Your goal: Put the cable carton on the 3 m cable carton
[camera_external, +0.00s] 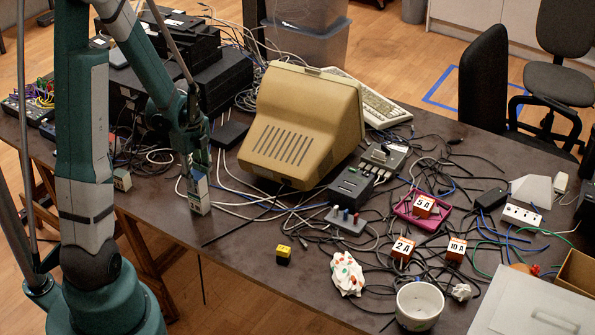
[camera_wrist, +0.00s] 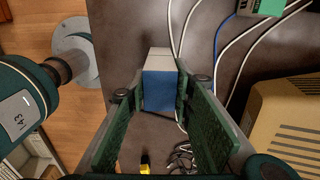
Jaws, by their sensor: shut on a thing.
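My gripper (camera_external: 195,168) points down over the left part of the table. Its fingers are closed on a tall, narrow white-and-blue carton (camera_external: 199,196), low over or on the tabletop; I cannot tell whether it touches. In the wrist view the carton (camera_wrist: 158,90) sits between the fingertips (camera_wrist: 158,95), with a pale part and a blue face. No label on it can be read. A small pale carton-like box (camera_external: 122,180) stands further left by the table's front edge. I cannot tell whether it is the 3 m cable carton.
White cables run beside the gripper. A beige monitor (camera_external: 305,125) stands to its right. A yellow cube (camera_external: 283,255) lies nearer the front. Black equipment (camera_external: 225,80) is behind, and tangled cables and small devices fill the right side. Some bare tabletop (camera_external: 235,232) shows in front.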

